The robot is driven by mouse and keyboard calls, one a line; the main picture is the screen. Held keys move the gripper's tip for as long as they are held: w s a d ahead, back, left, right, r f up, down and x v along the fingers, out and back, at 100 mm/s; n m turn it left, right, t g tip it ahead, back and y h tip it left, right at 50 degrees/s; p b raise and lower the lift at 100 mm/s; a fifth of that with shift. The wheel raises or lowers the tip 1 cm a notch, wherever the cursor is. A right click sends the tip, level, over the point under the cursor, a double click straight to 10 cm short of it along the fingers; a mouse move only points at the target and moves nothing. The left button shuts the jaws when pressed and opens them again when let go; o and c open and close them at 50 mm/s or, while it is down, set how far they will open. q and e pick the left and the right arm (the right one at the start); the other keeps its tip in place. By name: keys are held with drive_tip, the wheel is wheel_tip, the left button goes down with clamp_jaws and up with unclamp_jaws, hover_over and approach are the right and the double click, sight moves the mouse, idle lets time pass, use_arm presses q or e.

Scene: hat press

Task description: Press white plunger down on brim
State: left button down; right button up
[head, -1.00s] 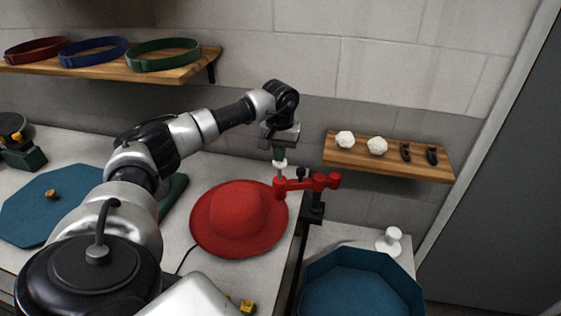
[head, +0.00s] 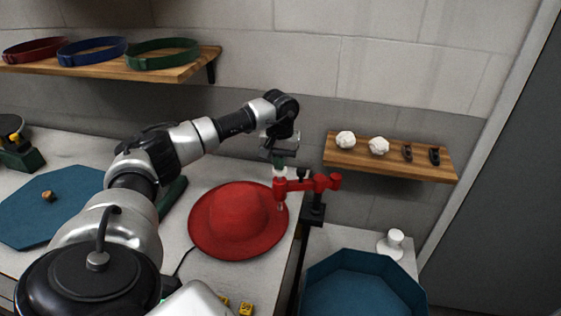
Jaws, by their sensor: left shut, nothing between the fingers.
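The red hat (head: 236,215) lies crown up on the counter. A red clamp arm (head: 312,184) on a black post reaches over the right part of its brim. The white plunger (head: 279,170) sits low on top of the arm's left end. Its thin rod shows below the arm, with the tip at the brim's right edge; I cannot tell for certain whether it touches. My left gripper (head: 279,159) points down onto the plunger from above, shut with nothing between its fingers. The fingertips appear to meet the plunger top. My right gripper is not in view.
A blue octagonal tray (head: 25,221) lies at left and a blue bin (head: 412,277) stands at lower right, with a white knobbed piece (head: 391,243) behind it. A wooden shelf (head: 400,168) holds white pieces and dark clips. Another shelf (head: 178,64) holds hat bands.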

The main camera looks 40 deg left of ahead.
use_arm(q)
drive_tip(key=shift+f+b, duration=0.55)
drive_tip(key=shift+f, duration=0.35)
drive_tip(key=shift+s+d+f, duration=0.1)
drive_tip(key=shift+s+f, duration=0.05)
drive_tip(key=shift+f, duration=0.15)
idle(0.6)
drive_tip(key=shift+r+p, duration=0.5)
drive_tip(key=shift+r, duration=0.3)
wheel_tip(320, 180, up, 2)
drive_tip(key=shift+r+p, duration=0.25)
drive_tip(key=shift+p, duration=0.45)
wheel_tip(320, 180, up, 7)
drive_tip(key=p, duration=0.4)
drive_tip(key=shift+r+p, duration=0.2)
drive_tip(key=shift+p, duration=0.2)
